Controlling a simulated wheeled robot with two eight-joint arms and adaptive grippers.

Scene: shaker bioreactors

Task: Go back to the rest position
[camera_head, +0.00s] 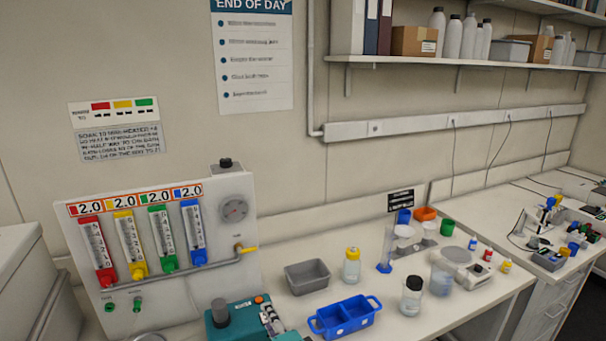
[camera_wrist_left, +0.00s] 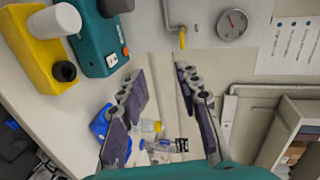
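My left gripper (camera_head: 270,318) shows only in part at the bottom of the head view, beside a teal device (camera_head: 233,318). In the left wrist view the left gripper (camera_wrist_left: 161,78) has its two dark-padded fingers apart, with nothing between them. The bench and wall lie beyond the fingers. My right gripper is in neither view.
A flowmeter panel (camera_head: 130,290) with a gauge stands at the left. A grey tray (camera_head: 307,277), blue divided tray (camera_head: 345,317), yellow-capped bottle (camera_head: 351,266) and dark-capped bottle (camera_head: 411,297) stand on the bench. A yellow device (camera_wrist_left: 40,50) shows in the wrist view.

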